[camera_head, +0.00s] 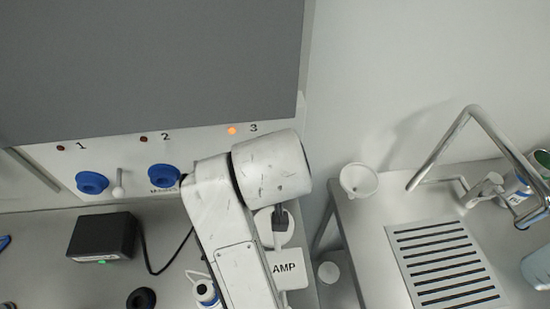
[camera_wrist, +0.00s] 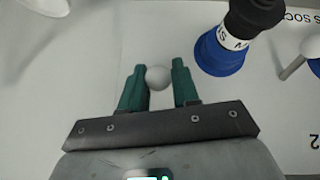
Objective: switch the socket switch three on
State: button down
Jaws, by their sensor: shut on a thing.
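My gripper (camera_wrist: 158,88), with green fingers, is shut around the white ball knob (camera_wrist: 157,77) of a socket switch in the wrist view. This switch stands beside a blue socket (camera_wrist: 217,57) with a black plug (camera_wrist: 250,15) in it, and fits switch three. In the head view, my arm hides the gripper, this switch and socket three. The indicator lamp (camera_head: 232,131) beside label 3 glows orange. The lamps at labels 1 (camera_head: 61,148) and 2 (camera_head: 143,139) are dark red.
Another white switch knob (camera_wrist: 312,47) stands at the wrist view's right edge. The head view shows switch one (camera_head: 118,190), blue sockets one (camera_head: 91,182) and two (camera_head: 163,176), a black box (camera_head: 102,236) with a cable, a white funnel (camera_head: 358,180) and a metal tap (camera_head: 445,145).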

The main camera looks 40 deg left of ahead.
jog(key=c, duration=0.9)
grip_release()
jog(key=shift+c, duration=0.2)
jog(key=v, duration=1)
jog(key=shift+s+d+r, duration=0.15)
jog(key=shift+r, duration=0.15)
